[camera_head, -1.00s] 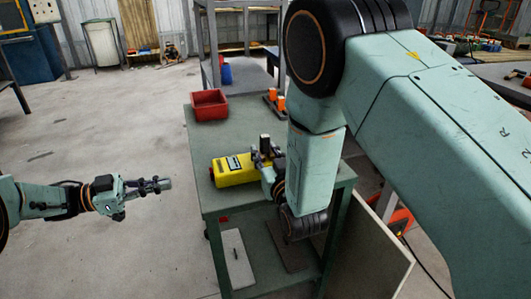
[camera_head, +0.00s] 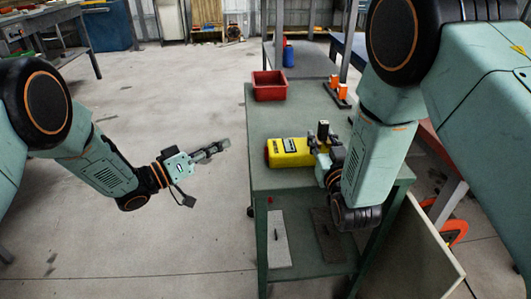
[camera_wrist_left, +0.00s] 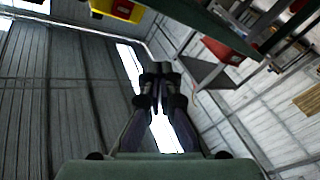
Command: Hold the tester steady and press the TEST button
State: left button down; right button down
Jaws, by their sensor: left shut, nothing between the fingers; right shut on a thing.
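In the left wrist view the shut left fingers (camera_wrist_left: 158,75) show in the middle, and part of the yellow tester (camera_wrist_left: 127,10) shows at the top edge.
A red bin (camera_head: 269,88) stands at the table's far left corner. Orange-topped items (camera_head: 341,90) stand at the far right. Flat plates lie on the lower shelf (camera_head: 278,242). A pale panel (camera_head: 410,255) leans at the right. The floor left of the table is clear.

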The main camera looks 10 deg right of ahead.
aim_at(252, 163)
pick_arm(q)
jog(key=shift+s+a+f+n+t+y, duration=0.4)
jog(key=shift+n+y, duration=0.3)
jog(key=shift+n, duration=0.4)
jog(key=shift+s+a+f+n+t+y, duration=0.2)
jog(key=shift+s+a+n+t+y, duration=0.2)
jog(key=shift+n+y, duration=0.5)
jog(key=shift+s+a+f+n+t+y, duration=0.3)
jog(key=shift+n+t+y, duration=0.2)
jog(key=shift+n, duration=0.8)
jog(key=shift+d, duration=0.1)
jog(key=d, duration=0.8)
jog(key=shift+d, duration=0.4)
jog(key=shift+d, duration=0.4)
jog(key=shift+d, duration=0.5)
jog(key=shift+a, duration=0.95)
